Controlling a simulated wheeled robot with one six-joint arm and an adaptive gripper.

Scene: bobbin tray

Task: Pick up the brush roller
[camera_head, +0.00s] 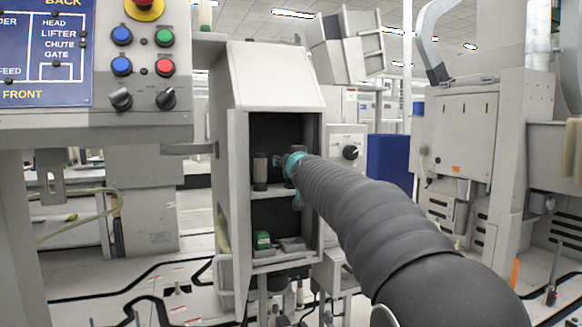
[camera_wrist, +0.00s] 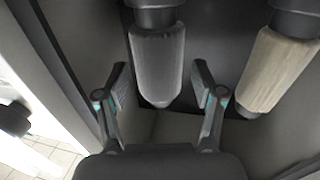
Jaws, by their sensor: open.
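A grey, slightly ribbed roller (camera_wrist: 157,65) with a dark end piece fills the space between the fingers in the wrist view. A beige, streaked roller (camera_wrist: 270,72) is to its right there; it also shows in the head view, standing upright on the upper shelf (camera_head: 260,166). Which of the two is the brush roller I cannot tell for sure. My gripper (camera_wrist: 160,78) is open, one finger on each side of the grey roller, with visible gaps. In the head view my gripper (camera_head: 287,163) reaches into the upper compartment, and my arm hides most of what is there.
The grey cabinet (camera_head: 231,190) has close side walls around my gripper. Its lower compartment holds a green box (camera_head: 263,240) and grey items. A control panel (camera_head: 140,125) with buttons is at left. A white machine (camera_head: 470,130) stands at right.

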